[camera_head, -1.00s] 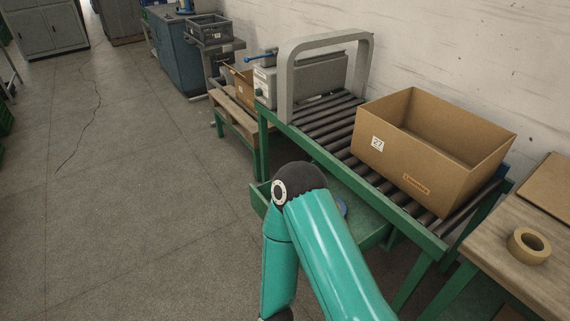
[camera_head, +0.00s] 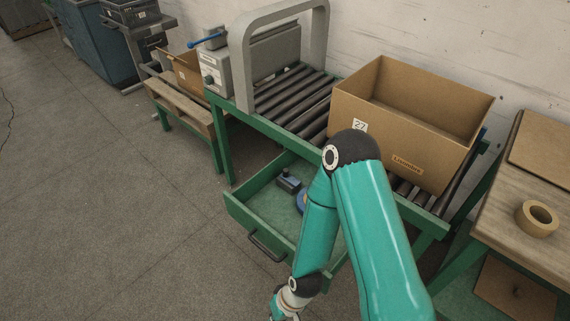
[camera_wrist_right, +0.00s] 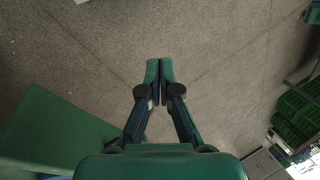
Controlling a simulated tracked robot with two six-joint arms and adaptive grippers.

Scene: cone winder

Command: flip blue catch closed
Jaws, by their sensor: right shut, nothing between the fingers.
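A blue-handled lever (camera_head: 207,40) sticks out from the top of a grey machine box (camera_head: 214,72) beside the roller conveyor, left of the grey arch. It is the only blue catch-like part I can make out, and I cannot tell whether it is open or closed. My right arm hangs in front of the conveyor in the head view, its wrist at the bottom edge. My right gripper (camera_wrist_right: 159,72) is shut and empty in the wrist view, over bare floor and far from the lever. My left gripper is not in view.
A green drawer (camera_head: 240,215) stands pulled out under the conveyor, holding a small dark item and a blue ring, beside my arm. An open cardboard box (camera_head: 385,140) sits on the rollers. A tape roll (camera_head: 537,218) lies on the right-hand bench. The floor at left is clear.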

